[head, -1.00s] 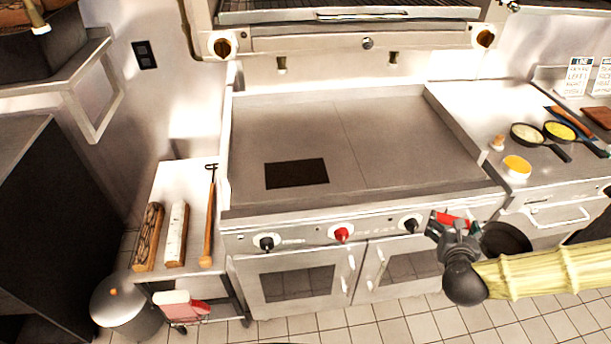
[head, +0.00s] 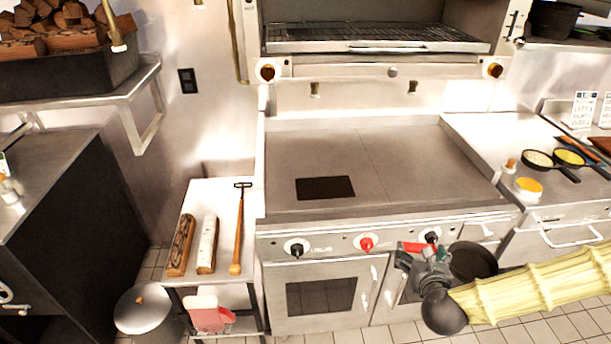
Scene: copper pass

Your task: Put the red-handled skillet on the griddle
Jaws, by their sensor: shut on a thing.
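The red-handled skillet (head: 474,262) is dark and round, held in front of the stove at the lower right. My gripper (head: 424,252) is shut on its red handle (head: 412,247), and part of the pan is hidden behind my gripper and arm. The griddle (head: 400,170) is a wide flat steel plate with raised sides, above and behind the skillet. A dark rectangle (head: 325,188) lies on its front left part; the rest of its surface is bare. The skillet is below the griddle's front edge and apart from its surface.
Control knobs (head: 367,244) line the stove front. A grill rack (head: 380,38) is above. The right counter holds two small pans (head: 553,158) and a yellow-topped bowl (head: 528,188). A left side table holds logs (head: 206,243) and a wooden-handled tool (head: 239,230).

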